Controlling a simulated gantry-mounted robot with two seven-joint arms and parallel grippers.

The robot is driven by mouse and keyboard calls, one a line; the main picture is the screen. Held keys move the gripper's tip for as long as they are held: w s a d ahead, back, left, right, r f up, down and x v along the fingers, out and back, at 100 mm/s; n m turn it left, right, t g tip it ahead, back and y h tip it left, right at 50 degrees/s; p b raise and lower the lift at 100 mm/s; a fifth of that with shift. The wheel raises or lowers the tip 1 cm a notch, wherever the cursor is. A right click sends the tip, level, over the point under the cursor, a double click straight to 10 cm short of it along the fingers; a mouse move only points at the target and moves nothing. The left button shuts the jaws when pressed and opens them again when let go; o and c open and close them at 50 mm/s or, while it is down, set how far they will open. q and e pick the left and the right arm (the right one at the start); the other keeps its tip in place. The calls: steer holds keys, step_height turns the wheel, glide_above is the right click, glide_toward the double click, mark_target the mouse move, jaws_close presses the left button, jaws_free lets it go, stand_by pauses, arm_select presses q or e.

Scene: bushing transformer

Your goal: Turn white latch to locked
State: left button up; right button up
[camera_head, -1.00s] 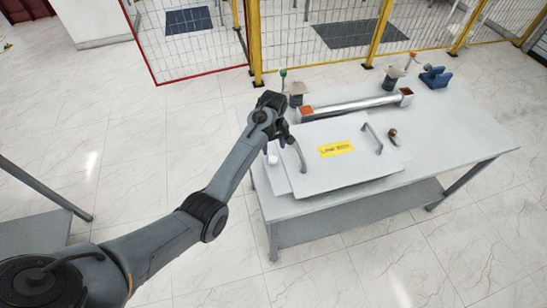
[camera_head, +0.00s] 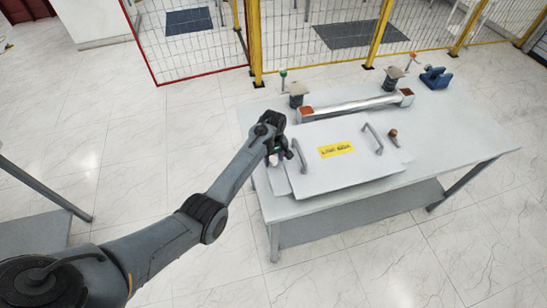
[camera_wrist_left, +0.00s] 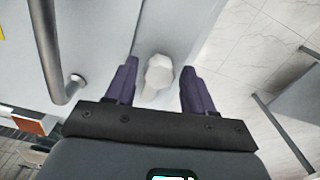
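The white latch (camera_wrist_left: 158,74) shows in the left wrist view as a pale knob at the side of the white box lid. In the head view the latch (camera_head: 273,159) is a small white spot at the lid's left edge, partly covered by my gripper. My left gripper (camera_wrist_left: 158,92) is open, with a dark purple finger on each side of the latch and gaps to both. In the head view my left gripper (camera_head: 274,152) is over the left edge of the box. My right gripper is not in view.
The white lid (camera_head: 325,175) has a yellow label (camera_head: 336,150), a left handle (camera_head: 299,157) and a right handle (camera_head: 373,139). A silver bar with reddish-brown ends (camera_head: 355,106) lies behind it. A blue clamp-like tool (camera_head: 435,77) stands at the table's back. The table (camera_head: 450,145) is clear at right.

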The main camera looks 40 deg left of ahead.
arm_select(q)
steer(key=c, duration=0.8)
steer(key=shift+r+m+p, duration=0.15)
steer(key=shift+m+p, duration=0.45)
steer(key=shift+p, duration=0.1)
steer(key=shift+m+p, duration=0.9)
steer(key=shift+m, duration=0.3)
steer(key=m+p, duration=0.1)
steer(key=m, duration=0.2)
steer(key=shift+a+m+p, duration=0.1)
steer(key=shift+m+p, duration=0.2)
steer(key=shift+p, duration=0.1)
steer(key=m, duration=0.2)
steer(key=shift+s+m+p, duration=0.1)
steer(key=shift+m+p, duration=0.2)
steer(key=shift+p, duration=0.1)
steer(key=m, duration=0.2)
steer(key=shift+m, duration=0.4)
steer(key=shift+a+m+p, duration=0.1)
steer(key=shift+m+p, duration=0.2)
steer(key=shift+m, duration=2.2)
